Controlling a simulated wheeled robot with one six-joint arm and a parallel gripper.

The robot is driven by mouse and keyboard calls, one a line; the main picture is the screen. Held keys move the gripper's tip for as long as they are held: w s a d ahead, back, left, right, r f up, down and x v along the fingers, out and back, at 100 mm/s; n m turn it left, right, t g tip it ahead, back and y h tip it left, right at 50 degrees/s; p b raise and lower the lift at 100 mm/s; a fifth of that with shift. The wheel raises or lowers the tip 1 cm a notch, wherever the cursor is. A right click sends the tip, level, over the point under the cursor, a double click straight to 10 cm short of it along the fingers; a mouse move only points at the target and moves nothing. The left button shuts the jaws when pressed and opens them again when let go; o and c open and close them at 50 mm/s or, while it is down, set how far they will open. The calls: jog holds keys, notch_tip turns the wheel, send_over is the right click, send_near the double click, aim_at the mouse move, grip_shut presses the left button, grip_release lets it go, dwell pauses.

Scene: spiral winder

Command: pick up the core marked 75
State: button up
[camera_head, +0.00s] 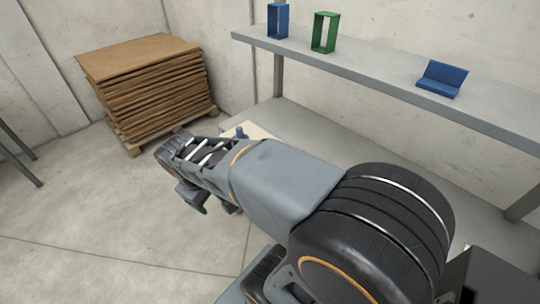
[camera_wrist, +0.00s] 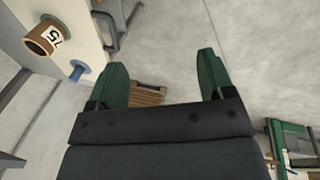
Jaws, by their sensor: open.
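The core marked 75 (camera_wrist: 43,38) shows in the wrist view at the upper left. It is a brown tube with a white label bearing the number, and its open end faces the camera. It is on or close against a pale surface (camera_wrist: 82,18). My gripper (camera_wrist: 165,72) is open and empty, with its two green fingers apart. The core lies to the left of the fingers in that view, clear of them. In the head view my arm covers most of the pale surface, and I do not make out the core there.
A blue peg-like part (camera_wrist: 78,70) sits near the core. A stack of brown sheets (camera_head: 145,85) stands on a pallet at the back left. A grey shelf (camera_head: 390,82) along the wall holds blue and green (camera_head: 325,32) frames. The floor at left is open.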

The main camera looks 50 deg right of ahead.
jog(key=o, duration=0.3)
jog(key=w+d+f+n+g+h+b, duration=0.1)
jog(key=w+d+f+n+g+h, duration=0.2)
jog(key=d, duration=0.3)
jog(key=w+d+f+n+g+h+b, duration=0.2)
jog(key=w+d+f+n+h, duration=0.1)
jog(key=d, duration=0.3)
jog(key=shift+w+d+f+g+h+b, duration=0.3)
jog(key=shift+f+g+h, duration=0.1)
jog(key=shift+f+h, duration=0.25)
jog(key=w+d+f+n+g+h+b, duration=0.1)
jog(key=w+d+f+n+h+b, duration=0.1)
jog(key=w+d+f+n+h, duration=0.4)
jog(key=shift+h, duration=0.65)
jog(key=x, duration=0.2)
jog(key=w+x, duration=0.1)
jog(key=x, duration=0.2)
jog(key=r+x, duration=0.1)
jog(key=x, duration=0.1)
jog(key=shift+w+d, duration=0.1)
jog(key=shift+d, duration=0.3)
jog(key=shift+x, duration=3.3)
